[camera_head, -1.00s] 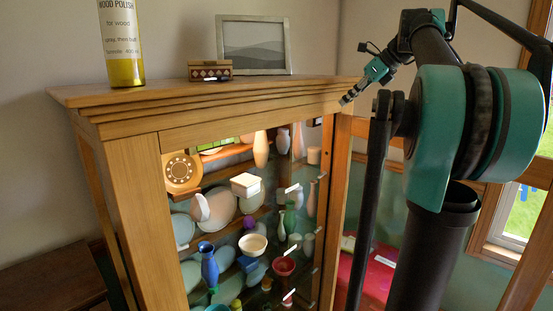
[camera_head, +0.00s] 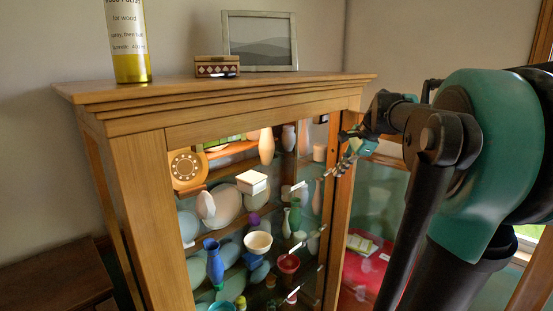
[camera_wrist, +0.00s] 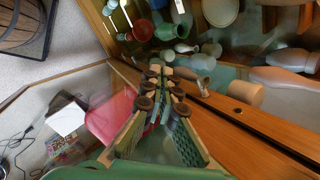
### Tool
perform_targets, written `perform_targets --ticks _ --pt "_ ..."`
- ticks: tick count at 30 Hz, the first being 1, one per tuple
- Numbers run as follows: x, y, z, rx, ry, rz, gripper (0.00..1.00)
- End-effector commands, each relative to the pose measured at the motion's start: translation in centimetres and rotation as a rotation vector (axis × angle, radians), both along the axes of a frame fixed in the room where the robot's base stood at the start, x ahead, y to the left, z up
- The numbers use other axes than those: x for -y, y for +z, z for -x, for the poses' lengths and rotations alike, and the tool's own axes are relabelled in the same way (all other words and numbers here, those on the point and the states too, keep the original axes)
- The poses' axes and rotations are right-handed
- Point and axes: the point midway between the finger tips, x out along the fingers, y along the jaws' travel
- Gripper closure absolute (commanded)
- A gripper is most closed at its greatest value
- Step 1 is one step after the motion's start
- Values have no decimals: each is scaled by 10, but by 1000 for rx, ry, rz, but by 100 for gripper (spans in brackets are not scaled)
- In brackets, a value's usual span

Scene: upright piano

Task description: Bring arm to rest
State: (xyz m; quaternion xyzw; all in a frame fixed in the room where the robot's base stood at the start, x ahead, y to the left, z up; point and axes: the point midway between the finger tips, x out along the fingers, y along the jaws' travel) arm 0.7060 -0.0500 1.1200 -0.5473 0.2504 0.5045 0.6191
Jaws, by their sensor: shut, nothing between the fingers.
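My gripper (camera_head: 338,168) is at the end of my arm, in front of the right post of the wooden cabinet (camera_head: 140,200) in the head view. Its dark fingers point down and to the left. In the wrist view my gripper (camera_wrist: 163,75) shows with its fingertips together and nothing between them. The cabinet's wooden frame (camera_wrist: 230,112) runs diagonally just beyond and to the right of the fingers. Whether the fingers touch the cabinet is not clear. My teal and black arm fills the right of the head view.
Glass shelves hold a blue vase (camera_head: 214,262), a cream bowl (camera_head: 258,243), a white box (camera_head: 251,182) and an orange rotary phone (camera_head: 186,168). On the cabinet top stand a polish bottle (camera_head: 128,45), a patterned box (camera_head: 216,66) and a framed picture (camera_head: 260,42).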

Motion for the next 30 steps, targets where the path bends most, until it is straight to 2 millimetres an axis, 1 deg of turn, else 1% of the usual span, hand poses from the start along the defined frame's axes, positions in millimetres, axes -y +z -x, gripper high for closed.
perform_targets --ticks 1,2,3,5,6,8,9,11,12,15,18,21,24,30 --pt "-6 -32 15 29 96 71 100" --pt "-8 -50 23 47 157 115 100" --pt "-11 -73 35 68 238 176 100" --pt "-14 -106 55 99 362 261 100" --pt "-16 -128 68 119 445 319 100" --pt "-17 -159 91 146 572 406 100" --pt "-18 -180 106 162 657 462 100" --pt "-18 -207 130 183 780 540 100" --pt "-18 -224 145 196 857 590 100" --pt "-15 -257 178 218 1021 692 100" --pt "-13 -278 202 230 1138 761 100" --pt "-11 -288 214 236 1201 798 100" --pt "-9 -291 217 237 1223 811 100" --pt "-10 -290 217 236 1222 810 100"
